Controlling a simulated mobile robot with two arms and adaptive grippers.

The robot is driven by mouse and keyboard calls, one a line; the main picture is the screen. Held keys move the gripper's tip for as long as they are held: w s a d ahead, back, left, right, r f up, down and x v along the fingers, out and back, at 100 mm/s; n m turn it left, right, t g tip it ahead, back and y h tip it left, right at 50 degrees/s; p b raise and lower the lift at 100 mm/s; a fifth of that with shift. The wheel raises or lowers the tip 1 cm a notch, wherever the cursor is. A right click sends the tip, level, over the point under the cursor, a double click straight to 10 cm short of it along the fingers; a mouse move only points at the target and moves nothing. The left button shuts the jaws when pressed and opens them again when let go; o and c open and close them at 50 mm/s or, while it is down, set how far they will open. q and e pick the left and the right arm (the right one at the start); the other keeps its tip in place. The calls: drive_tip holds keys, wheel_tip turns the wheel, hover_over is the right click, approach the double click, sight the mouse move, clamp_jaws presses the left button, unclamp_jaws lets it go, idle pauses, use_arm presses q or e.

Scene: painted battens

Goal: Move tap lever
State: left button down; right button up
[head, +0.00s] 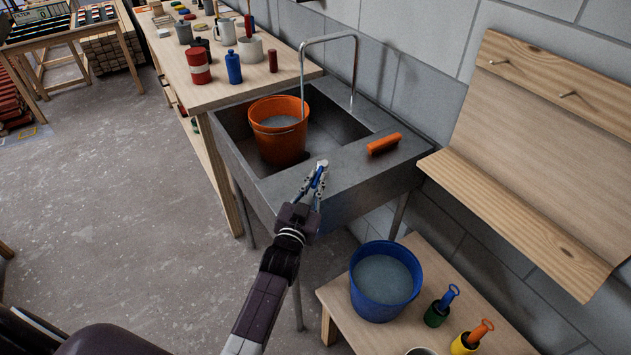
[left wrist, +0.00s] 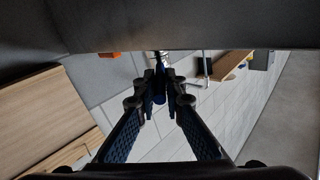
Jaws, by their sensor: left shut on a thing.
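The tap's thin metal spout (head: 328,39) arches over the grey sink (head: 352,178) in the head view. Its end hangs over an orange bucket (head: 278,140) standing in the basin. My left gripper (head: 318,176) is at the sink's front edge, shut on a slim blue lever (head: 320,177). In the left wrist view the blue lever (left wrist: 160,97) is between the two fingers, below the dark sink edge (left wrist: 190,35). The fingers hide part of the lever, and I cannot tell how far it is turned. My right gripper is not in view.
An orange block-like thing (head: 384,143) lies on the sink's flat right side. A low wooden bench (head: 337,303) at the front right bears a blue bucket (head: 381,285) and small pots. A workbench (head: 222,91) with cans adjoins the sink.

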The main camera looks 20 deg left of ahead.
use_arm(q)
drive_tip(key=c, duration=2)
unclamp_jaws()
drive_tip(key=shift+s, duration=0.1)
drive_tip(key=s, duration=1.1)
drive_tip(key=shift+s+d, duration=0.4)
